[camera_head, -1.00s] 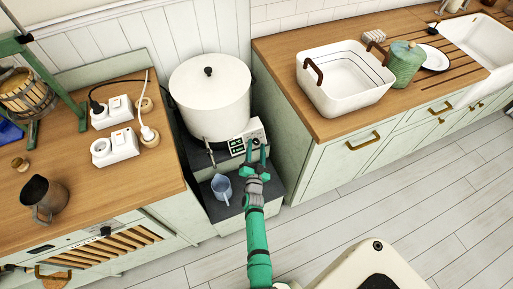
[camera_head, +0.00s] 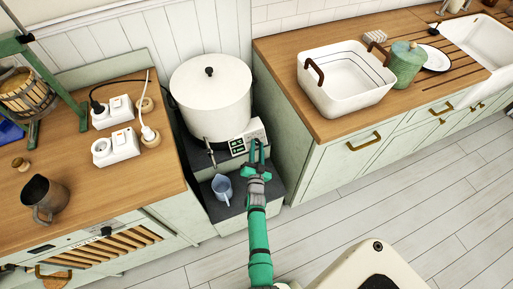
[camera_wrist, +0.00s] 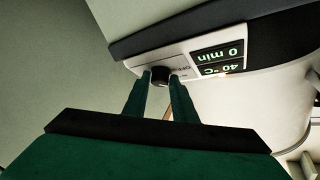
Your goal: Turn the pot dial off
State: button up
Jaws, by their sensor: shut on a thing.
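The large white pot (camera_head: 211,95) with a lid stands in the gap between two counters, with a control panel (camera_head: 246,138) at its lower front. In the wrist view the panel (camera_wrist: 178,64) carries a dark round dial (camera_wrist: 160,75), the letters "OFF" beside it, and displays (camera_wrist: 220,59) reading "0 min" and "40 °C". My gripper (camera_wrist: 160,82) is shut on the dial, one green finger on each side. In the head view my gripper (camera_head: 256,152) reaches the panel's right part and hides the dial.
A blue-grey jug (camera_head: 222,187) stands on a low dark step (camera_head: 240,206) below the pot, just left of my arm. The left counter (camera_head: 85,180) holds power sockets and a dark pitcher (camera_head: 42,197). The right counter (camera_head: 290,75) holds a white basin (camera_head: 343,80). The floor at right is clear.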

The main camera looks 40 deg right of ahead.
jog(key=shift+d+n, duration=0.1)
jog(key=shift+n, duration=0.4)
jog(key=shift+f+n+t+y, duration=0.1)
jog(key=shift+n+t+y, duration=0.5)
jog(key=shift+n+t, duration=0.2)
jog(key=shift+s+d+n+t+y, duration=0.2)
jog(key=shift+n+t+y, duration=0.35)
jog(key=shift+n, duration=0.5)
jog(key=shift+s+d+n+t+y, duration=0.15)
jog(key=shift+n+t+y, duration=0.2)
jog(key=shift+n+y, duration=0.5)
jog(key=shift+d+f+n+t+y, duration=0.1)
jog(key=shift+n+t+y, duration=0.3)
jog(key=shift+n+y, duration=0.9)
jog(key=shift+w+n, duration=0.1)
jog(key=shift+n, duration=0.9)
jog(key=o, duration=1)
jog(key=shift+w, duration=0.1)
